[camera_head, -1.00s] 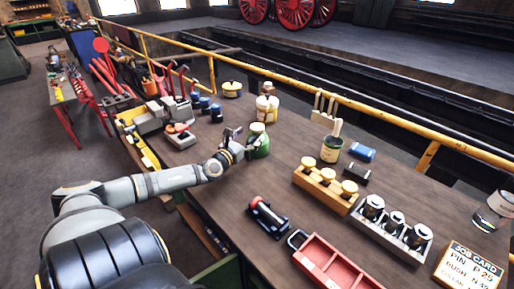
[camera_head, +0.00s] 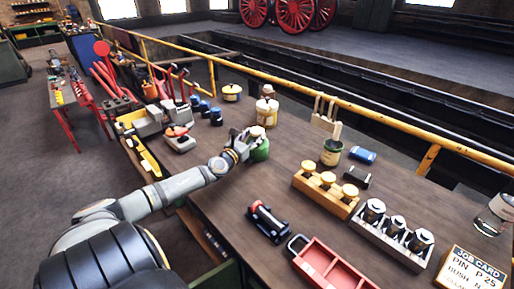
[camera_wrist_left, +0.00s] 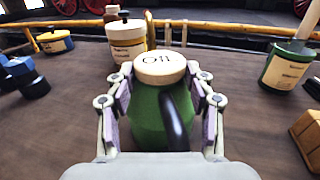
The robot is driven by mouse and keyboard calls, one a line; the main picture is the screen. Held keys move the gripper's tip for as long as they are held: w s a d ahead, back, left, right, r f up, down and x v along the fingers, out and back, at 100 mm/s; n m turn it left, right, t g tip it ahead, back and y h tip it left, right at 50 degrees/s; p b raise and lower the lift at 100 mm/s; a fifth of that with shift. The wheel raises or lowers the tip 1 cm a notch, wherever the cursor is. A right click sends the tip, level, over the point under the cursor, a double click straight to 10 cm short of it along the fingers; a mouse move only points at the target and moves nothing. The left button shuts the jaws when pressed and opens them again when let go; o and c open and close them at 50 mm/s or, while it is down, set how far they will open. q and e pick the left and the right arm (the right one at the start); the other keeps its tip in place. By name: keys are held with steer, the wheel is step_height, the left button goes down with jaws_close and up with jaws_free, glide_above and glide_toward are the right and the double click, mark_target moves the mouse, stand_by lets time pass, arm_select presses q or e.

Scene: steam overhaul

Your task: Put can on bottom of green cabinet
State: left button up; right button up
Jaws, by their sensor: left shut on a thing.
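The can is a green oil can (camera_head: 260,148) with a cream lid, on the dark workbench in the head view. In the left wrist view the oil can (camera_wrist_left: 150,125) stands upright between the fingers, its lid lettered "OIL" and a dark handle or spout facing the camera. My left gripper (camera_wrist_left: 160,105) is shut on it, a finger on each side; it also shows in the head view (camera_head: 248,141). Whether the can's base touches the bench is hidden. No full green cabinet can be made out. My right gripper is not in view.
A cream pot (camera_head: 266,111) stands just behind the can. A brush pot (camera_head: 331,152), a wooden rack (camera_head: 322,194), a grey rack (camera_head: 390,237) and a red tray (camera_head: 330,265) lie to the right. Several blue cups stand to the left. A yellow rail (camera_head: 350,103) runs behind the bench.

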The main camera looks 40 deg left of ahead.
arm_select(q)
jaws_close()
steer(key=shift+r, duration=0.1)
steer(key=shift+r, duration=0.2)
steer(key=r+p, duration=0.1)
steer(key=s+r, duration=0.1)
steer(key=r, duration=0.1)
steer(key=r+p, duration=0.1)
steer(key=r, duration=0.1)
steer(key=shift+s+a+p, duration=0.2)
steer(key=shift+a+p, duration=0.1)
steer(key=shift+a, duration=0.05)
steer(key=s+a+r+p, duration=0.2)
steer(key=s+p, duration=0.3)
steer(key=p, duration=0.3)
steer(key=s+a+r+p, duration=0.3)
steer(key=s+r+p, duration=0.2)
steer(key=p, duration=0.4)
steer(key=shift+s+a+r, duration=0.25)
steer(key=shift+s, duration=0.35)
